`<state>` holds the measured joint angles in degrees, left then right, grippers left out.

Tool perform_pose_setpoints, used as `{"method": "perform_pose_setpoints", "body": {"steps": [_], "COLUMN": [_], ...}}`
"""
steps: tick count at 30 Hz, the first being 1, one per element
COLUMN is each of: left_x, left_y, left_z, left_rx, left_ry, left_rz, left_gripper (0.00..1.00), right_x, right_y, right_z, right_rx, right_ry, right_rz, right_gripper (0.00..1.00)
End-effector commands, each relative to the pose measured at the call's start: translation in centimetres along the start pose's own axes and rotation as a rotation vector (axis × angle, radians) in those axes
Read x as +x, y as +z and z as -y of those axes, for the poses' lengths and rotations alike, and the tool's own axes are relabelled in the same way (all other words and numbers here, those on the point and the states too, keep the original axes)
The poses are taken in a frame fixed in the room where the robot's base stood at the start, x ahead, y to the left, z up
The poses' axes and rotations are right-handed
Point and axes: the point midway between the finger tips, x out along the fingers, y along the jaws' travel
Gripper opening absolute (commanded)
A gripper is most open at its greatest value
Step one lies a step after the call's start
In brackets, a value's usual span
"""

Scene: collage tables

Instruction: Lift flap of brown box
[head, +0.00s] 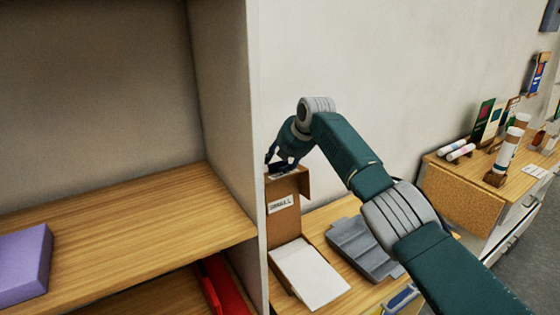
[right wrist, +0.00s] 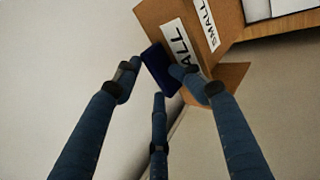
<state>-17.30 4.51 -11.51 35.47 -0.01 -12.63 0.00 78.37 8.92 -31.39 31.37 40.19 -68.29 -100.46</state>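The brown box (head: 284,227) stands on the wooden table beside the tall shelf's side panel. A tall cardboard panel with a white label stands upright at its back, and a pale sheet-like panel (head: 310,273) slopes at its front. My right gripper (head: 283,160) is at the top edge of the upright cardboard. In the right wrist view its fingertips stand apart, with a dark blue block-like piece (right wrist: 158,66) between them. The box (right wrist: 226,30) and its labels show just beyond. Whether a finger touches the cardboard is not clear. My left gripper is out of view.
The tall shelf's side panel (head: 226,100) rises close to the left of the box. A grey tray-like object (head: 362,248) lies on the table to its right, under my right arm. A purple block (head: 22,262) sits on the shelf. Another table (head: 480,172) holds several rolls.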

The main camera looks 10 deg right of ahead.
Motion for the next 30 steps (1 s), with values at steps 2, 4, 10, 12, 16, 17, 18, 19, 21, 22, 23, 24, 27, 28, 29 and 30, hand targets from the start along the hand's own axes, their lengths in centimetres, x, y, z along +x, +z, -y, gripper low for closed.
{"method": "perform_pose_setpoints", "body": {"steps": [2, 4, 10, 12, 16, 17, 18, 19, 21, 22, 23, 24, 27, 28, 29, 30], "left_x": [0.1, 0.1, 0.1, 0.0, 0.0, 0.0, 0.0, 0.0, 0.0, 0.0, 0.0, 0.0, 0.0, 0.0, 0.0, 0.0], "left_y": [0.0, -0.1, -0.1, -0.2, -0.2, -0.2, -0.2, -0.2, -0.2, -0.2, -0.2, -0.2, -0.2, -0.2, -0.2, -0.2], "left_z": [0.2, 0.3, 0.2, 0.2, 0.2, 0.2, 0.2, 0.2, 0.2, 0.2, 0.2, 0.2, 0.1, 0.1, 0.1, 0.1], "left_rx": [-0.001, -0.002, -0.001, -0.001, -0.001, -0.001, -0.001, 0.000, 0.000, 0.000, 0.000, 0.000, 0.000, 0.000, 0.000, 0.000], "left_ry": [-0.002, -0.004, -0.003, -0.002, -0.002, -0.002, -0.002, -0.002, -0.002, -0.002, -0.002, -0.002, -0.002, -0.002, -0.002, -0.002], "left_rz": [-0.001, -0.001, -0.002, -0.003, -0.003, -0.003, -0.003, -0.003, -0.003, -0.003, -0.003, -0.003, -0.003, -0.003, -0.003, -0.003], "left_gripper": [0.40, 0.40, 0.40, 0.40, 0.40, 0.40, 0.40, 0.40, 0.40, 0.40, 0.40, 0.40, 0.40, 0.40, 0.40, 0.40], "right_x": [0.7, 0.6, -0.9, -1.9, -4.4, -5.0, -6.0, -6.6, -8.1, -8.7, -9.3, -9.9, -11.2, -11.4, -11.6, -11.9], "right_y": [-0.1, -0.1, 0.0, 0.0, 0.0, 0.1, 0.1, 0.0, 0.0, 0.0, 0.0, 0.0, -0.1, -0.1, -0.1, -0.1], "right_z": [1.1, 1.0, 0.8, 0.7, 0.4, 0.4, 0.3, 0.3, 0.2, 0.2, 0.1, 0.2, 0.1, 0.1, 0.1, 0.1], "right_rx": [0.003, 0.002, 0.002, 0.000, -0.001, -0.001, -0.002, -0.002, -0.001, -0.001, -0.001, -0.001, -0.001, -0.001, -0.001, -0.001], "right_ry": [-0.023, -0.022, -0.016, -0.012, -0.006, -0.005, -0.003, -0.002, 0.000, 0.000, 0.001, 0.001, 0.001, 0.000, 0.001, 0.001], "right_rz": [-0.003, -0.003, -0.003, -0.001, 0.000, 0.001, 0.001, 0.000, 0.001, 0.001, 0.001, 0.002, 0.001, 0.001, 0.000, 0.000], "right_gripper": [0.38, 0.38, 0.38, 0.38, 0.38, 0.38, 0.38, 0.38, 0.38, 0.38, 0.38, 0.38, 0.38, 0.38, 0.38, 0.38]}}
